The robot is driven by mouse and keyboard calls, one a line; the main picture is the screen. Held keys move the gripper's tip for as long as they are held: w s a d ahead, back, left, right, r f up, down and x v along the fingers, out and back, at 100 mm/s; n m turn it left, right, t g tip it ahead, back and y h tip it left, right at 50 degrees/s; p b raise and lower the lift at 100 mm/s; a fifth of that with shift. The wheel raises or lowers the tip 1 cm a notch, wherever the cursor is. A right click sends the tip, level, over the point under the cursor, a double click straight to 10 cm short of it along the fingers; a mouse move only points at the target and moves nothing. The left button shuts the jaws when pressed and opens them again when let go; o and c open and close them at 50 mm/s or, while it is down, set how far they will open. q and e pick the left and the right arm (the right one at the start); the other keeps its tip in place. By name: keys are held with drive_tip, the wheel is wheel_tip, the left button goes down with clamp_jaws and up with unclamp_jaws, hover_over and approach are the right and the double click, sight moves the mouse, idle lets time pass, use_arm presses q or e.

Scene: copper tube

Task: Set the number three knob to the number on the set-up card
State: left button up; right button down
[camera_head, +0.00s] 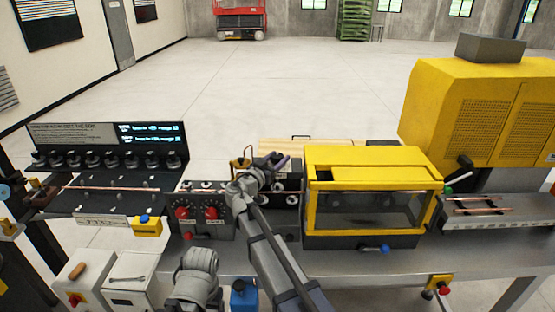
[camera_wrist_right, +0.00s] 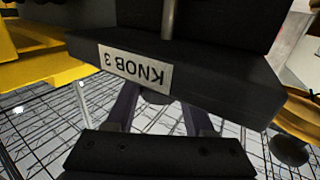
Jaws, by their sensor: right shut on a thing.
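In the head view, two red knobs (camera_head: 197,212) with pale dials sit on a dark control block (camera_head: 204,228) at the middle of the bench. My right gripper (camera_head: 266,171) is at the dark unit (camera_head: 287,187) just right of them. In the right wrist view, a white label reading KNOB 3 (camera_wrist_right: 135,65) appears upside down on a black housing (camera_wrist_right: 225,83). My right gripper (camera_wrist_right: 160,112) is shut on a dark knob (camera_wrist_right: 154,97) just below the label; the housing hides most of it. The knob's pointer and number are hidden. I cannot identify the set-up card. My left gripper is not seen.
A yellow-framed guard box (camera_head: 375,157) stands right of the gripper. A black panel (camera_head: 107,145) with small lit text and a row of round parts stands left. A yellow box with a blue button (camera_head: 147,226) is near the front edge. A large yellow machine (camera_head: 475,110) stands back right.

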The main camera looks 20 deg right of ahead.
sight(274, 162)
drive_tip(key=shift+c, duration=1.4)
unclamp_jaws()
drive_tip(key=shift+v, duration=3.9)
